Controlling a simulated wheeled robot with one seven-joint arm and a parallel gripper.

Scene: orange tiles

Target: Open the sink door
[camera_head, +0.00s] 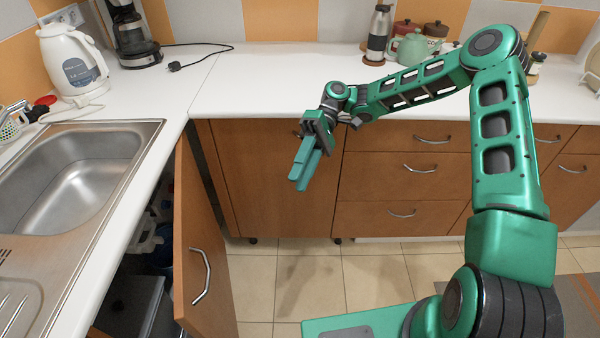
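The sink door (208,235) is a brown wooden cabinet door below the counter with the sink, at the left. It stands swung out from its cabinet, with a dark gap and stored items showing behind it. Its curved metal handle (202,276) is on the face toward the room. My gripper (302,178) is in the air to the right of the door, pointing down and left, apart from the door and handle. Its two green fingers lie close together, and I cannot tell whether there is a gap between them. I see nothing held in it.
The steel sink (70,185) is set in the left white counter. A kettle (72,62) and a coffee maker (132,35) stand at the back left. Drawers (405,180) with handles line the back. The tiled floor (290,280) beside the door is clear.

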